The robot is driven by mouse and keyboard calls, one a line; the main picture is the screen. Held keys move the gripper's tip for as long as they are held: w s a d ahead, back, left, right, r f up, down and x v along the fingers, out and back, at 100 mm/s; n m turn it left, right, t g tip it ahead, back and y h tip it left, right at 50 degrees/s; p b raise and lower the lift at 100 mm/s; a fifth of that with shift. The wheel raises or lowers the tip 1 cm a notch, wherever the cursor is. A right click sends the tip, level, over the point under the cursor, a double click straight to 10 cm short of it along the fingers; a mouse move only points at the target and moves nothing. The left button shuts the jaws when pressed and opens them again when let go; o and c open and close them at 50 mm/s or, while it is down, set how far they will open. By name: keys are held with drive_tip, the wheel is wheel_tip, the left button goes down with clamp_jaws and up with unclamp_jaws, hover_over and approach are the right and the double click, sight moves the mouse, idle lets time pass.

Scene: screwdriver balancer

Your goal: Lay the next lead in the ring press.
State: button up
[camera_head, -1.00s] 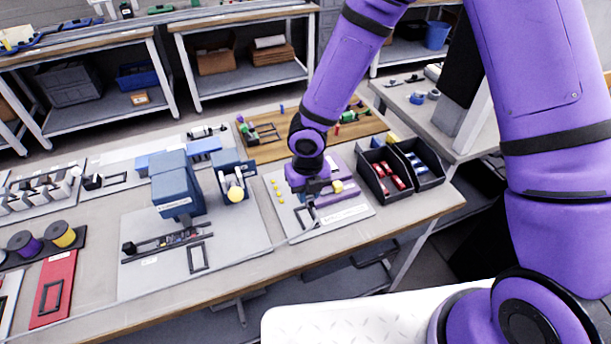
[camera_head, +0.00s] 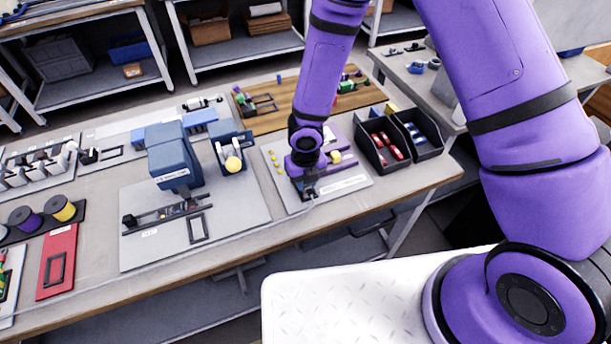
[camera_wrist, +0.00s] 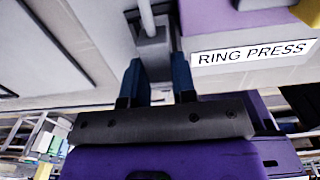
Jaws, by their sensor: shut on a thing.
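The ring press (camera_head: 335,157), purple with a yellow knob, stands on a light grey board behind a white label. In the wrist view its "RING PRESS" label (camera_wrist: 252,53) is right of my fingers. My gripper (camera_head: 310,190) is low over the front left part of that board, beside the label. In the wrist view the two blue fingers of my gripper (camera_wrist: 158,80) are shut with a grey block between them. A thin pale lead (camera_wrist: 148,18) runs up from this block. Whether the lead touches the press, I cannot tell; my wrist hides that spot in the head view.
A blue machine (camera_head: 175,160) on its own grey board stands to the left. Two black bins (camera_head: 383,150) with red and blue parts stand close on the right. A wooden board (camera_head: 265,110) lies behind. The table's front strip is mostly clear.

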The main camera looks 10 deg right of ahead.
drive_tip(key=shift+f, duration=0.65)
idle(0.7)
drive_tip(key=o, duration=1)
drive_tip(key=shift+c, duration=0.2)
drive_tip(key=shift+r, duration=0.1)
wheel_tip(320, 180, up, 11)
drive_tip(key=shift+f, duration=0.2)
